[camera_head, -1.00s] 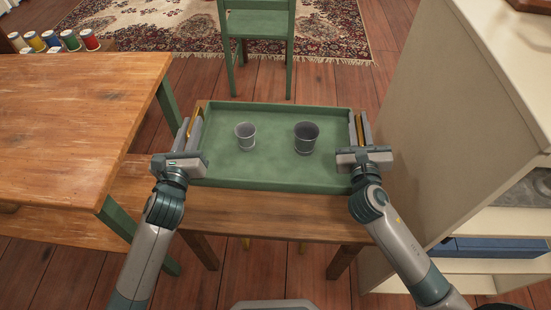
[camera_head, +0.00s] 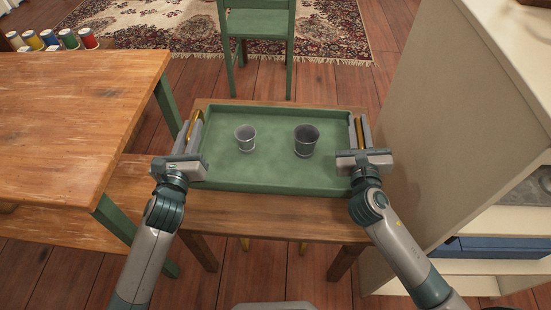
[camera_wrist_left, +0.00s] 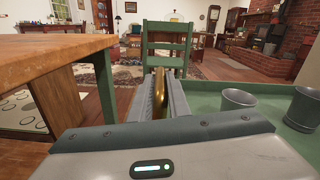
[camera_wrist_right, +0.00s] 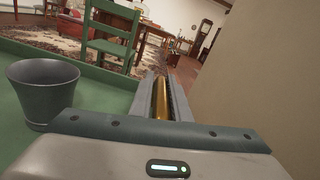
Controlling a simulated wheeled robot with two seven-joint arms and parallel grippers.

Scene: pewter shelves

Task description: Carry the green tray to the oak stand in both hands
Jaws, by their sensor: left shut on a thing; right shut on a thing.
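The green tray (camera_head: 250,176) lies level over the oak stand (camera_head: 275,216), a low wooden table; I cannot tell whether they touch. Two grey metal cups stand upright on the tray, a smaller one (camera_head: 245,138) left of the middle and a larger, darker one (camera_head: 306,142) at the right. My left gripper (camera_head: 195,126) is shut on the tray's left brass handle, which shows in the left wrist view (camera_wrist_left: 159,95). My right gripper (camera_head: 360,130) is shut on the right brass handle, seen in the right wrist view (camera_wrist_right: 161,100).
A larger wooden table (camera_head: 70,110) stands close at the left, with several colored spools (camera_head: 50,40) behind it. A cream shelf unit (camera_head: 440,120) stands close at the right. A green chair (camera_head: 257,25) is beyond the stand, near a patterned rug (camera_head: 150,20).

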